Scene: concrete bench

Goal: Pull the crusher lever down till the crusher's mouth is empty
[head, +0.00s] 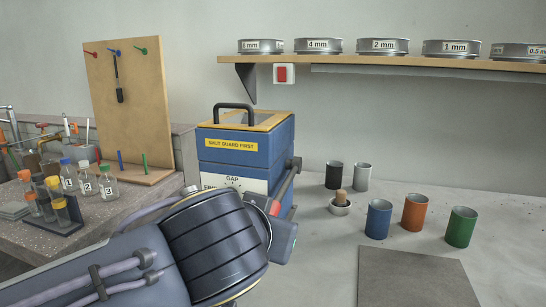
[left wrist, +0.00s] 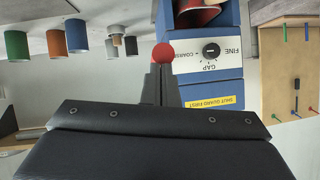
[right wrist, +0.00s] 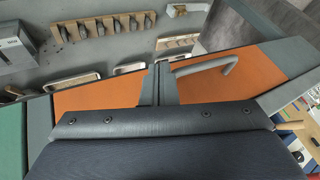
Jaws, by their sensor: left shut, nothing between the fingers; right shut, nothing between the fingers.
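The crusher (head: 245,153) is a blue box with a yellow label and a gap dial. Its top guard has a black handle (head: 233,106) and looks shut; the mouth's contents cannot be made out. The crusher lever (head: 289,178) is a dark bar on the right side, slanting down towards my left wrist. A red ball knob (left wrist: 163,53) shows in the left wrist view just beyond the tips of my left gripper (left wrist: 160,70), which is shut with nothing held; contact is unclear. My left arm hides its fingers in the head view. My right gripper (right wrist: 159,72) is shut and empty, away from the crusher.
Blue (head: 379,219), orange (head: 415,212) and green (head: 462,227) cups stand right of the crusher, near a mortar (head: 340,207) and a grey mat (head: 415,277). Sieves line the shelf (head: 400,64) above. Bottles (head: 86,178) and a pegboard (head: 130,110) stand left.

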